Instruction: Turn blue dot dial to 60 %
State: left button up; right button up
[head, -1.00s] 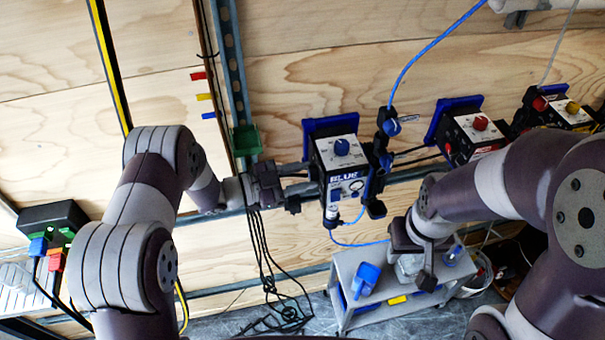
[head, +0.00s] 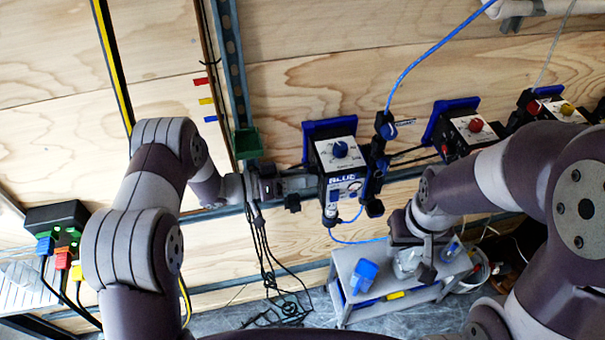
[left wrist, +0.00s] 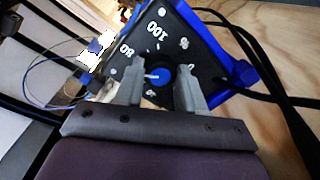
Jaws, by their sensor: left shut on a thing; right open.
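The blue control box (head: 343,176) hangs on the wooden wall, with a blue knob (head: 341,149) on its pale top face. In the left wrist view, a dark panel of the box carries a blue dial (left wrist: 158,77) with a white pointer line; "100" and "80" are readable on its scale, and other marks are too small or turned to read. My left gripper (left wrist: 159,80) is shut on this dial, one finger each side. In the head view my left gripper (head: 300,182) meets the box's left side; the dial there is hidden. My right gripper (head: 411,258) is open and empty.
Boxes with red knobs (head: 474,126) and yellow knobs (head: 567,109) are mounted further right. A grey bench (head: 345,268) with blue items stands below. Black cables (head: 262,250) hang under my left gripper. A blue hose (head: 432,45) runs above.

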pick_arm(q)
jog(key=n+p, duration=0.1)
jog(key=n, duration=0.4)
jog(key=shift+r, duration=0.1)
jog(key=shift+n, duration=0.4)
dwell(0.3)
jog(key=o, duration=1)
jog(key=shift+o, duration=0.2)
jog(key=shift+a, duration=0.1)
jog(key=shift+a, duration=0.1)
jog(key=b+v, duration=0.4)
jog(key=v, duration=0.8)
jog(key=shift+w+a, duration=0.15)
jog(key=shift+a, duration=0.15)
